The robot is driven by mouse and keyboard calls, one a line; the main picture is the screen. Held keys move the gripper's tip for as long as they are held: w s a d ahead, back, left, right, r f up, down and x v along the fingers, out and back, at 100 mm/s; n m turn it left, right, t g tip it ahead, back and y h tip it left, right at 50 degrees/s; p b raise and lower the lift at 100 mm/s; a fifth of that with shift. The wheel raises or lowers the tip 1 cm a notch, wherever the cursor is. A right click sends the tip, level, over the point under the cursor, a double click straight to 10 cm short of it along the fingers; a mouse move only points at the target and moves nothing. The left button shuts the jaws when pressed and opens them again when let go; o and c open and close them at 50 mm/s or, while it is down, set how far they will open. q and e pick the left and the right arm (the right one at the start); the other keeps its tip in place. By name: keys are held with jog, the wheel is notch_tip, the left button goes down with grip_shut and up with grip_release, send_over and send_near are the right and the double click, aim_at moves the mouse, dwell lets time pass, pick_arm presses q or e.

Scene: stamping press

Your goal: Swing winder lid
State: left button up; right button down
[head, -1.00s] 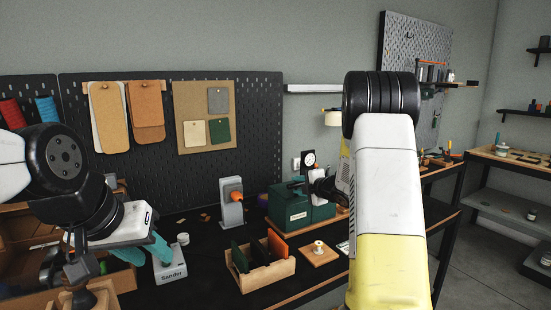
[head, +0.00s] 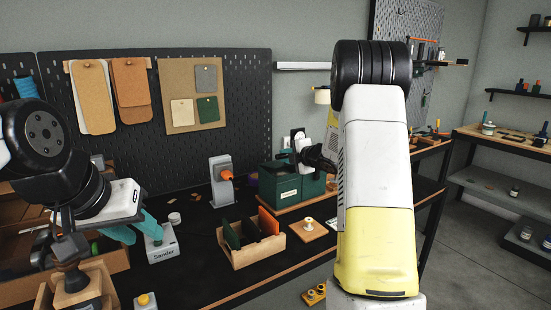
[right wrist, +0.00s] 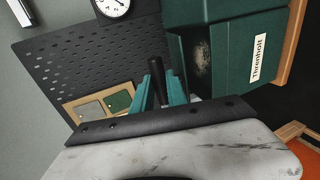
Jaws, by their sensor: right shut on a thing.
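The green winder box (head: 287,183) stands on the back right of the black bench. Its label shows large in the right wrist view (right wrist: 258,58). A green panel above it, perhaps the lid (right wrist: 215,10), is cut off at the top; how far it is swung I cannot tell. My right gripper (right wrist: 163,90) has its teal fingers closed around a dark upright bar (right wrist: 155,78) beside the box. In the head view my right arm partly hides this spot. My left gripper (head: 135,232) hangs over the left of the bench, fingers apart and empty.
A sander block (head: 162,248) stands beside my left gripper. A wooden holder with coloured cards (head: 255,252) and a small board with a knob (head: 309,228) stand in front of the box. A grey post (head: 221,184) is left of it. A pegboard (head: 245,90) backs the bench.

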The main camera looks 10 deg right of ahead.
jog(key=shift+r, duration=0.1)
jog(key=shift+w+a+r, duration=0.25)
jog(key=shift+w+r, duration=0.6)
jog(key=shift+r, duration=0.25)
